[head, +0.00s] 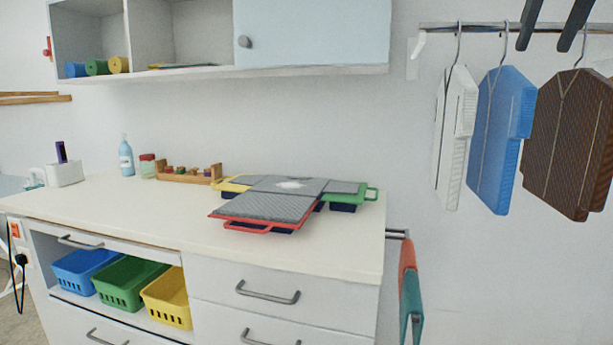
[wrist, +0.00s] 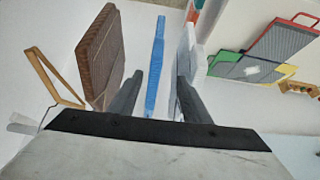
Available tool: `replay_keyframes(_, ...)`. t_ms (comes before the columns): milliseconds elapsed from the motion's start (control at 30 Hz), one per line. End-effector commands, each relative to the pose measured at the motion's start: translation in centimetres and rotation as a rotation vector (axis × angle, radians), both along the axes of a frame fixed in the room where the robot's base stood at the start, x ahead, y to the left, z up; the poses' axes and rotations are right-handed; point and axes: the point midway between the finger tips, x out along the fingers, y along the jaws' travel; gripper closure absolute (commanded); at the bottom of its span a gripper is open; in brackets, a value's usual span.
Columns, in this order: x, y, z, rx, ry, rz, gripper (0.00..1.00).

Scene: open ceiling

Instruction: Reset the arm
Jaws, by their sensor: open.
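My gripper (head: 547,24) shows at the top right of the head view as two dark fingers, above the hanging clothes. In the wrist view my gripper (wrist: 157,97) has its two dark fingers apart, with nothing held between them. Beyond the fingers hang a brown garment (wrist: 101,55), a blue garment (wrist: 155,65) seen nearly edge-on, and a white garment (wrist: 188,55). I cannot tell how far the fingers are from them.
In the head view, the white, blue (head: 502,140) and brown garments hang from a wall rail (head: 470,27). The counter (head: 130,205) holds stacked grey boards (head: 270,205), a bottle (head: 126,157) and a jar. A wall cabinet (head: 330,35) hangs above. Coloured baskets (head: 128,280) sit below.

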Motion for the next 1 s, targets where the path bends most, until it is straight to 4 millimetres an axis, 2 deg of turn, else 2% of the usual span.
replay_keyframes(267,0.3,1.1,-4.0,0.006,0.017,0.027,0.56)
replay_keyframes(367,0.3,1.7,-6.3,0.008,0.025,0.041,0.56)
replay_keyframes(467,0.2,2.5,-9.7,0.010,0.036,0.059,0.56)
replay_keyframes(767,-1.5,5.2,-22.6,0.016,0.070,0.123,0.56)
replay_keyframes(1000,-4.6,7.4,-34.7,0.018,0.097,0.172,0.56)
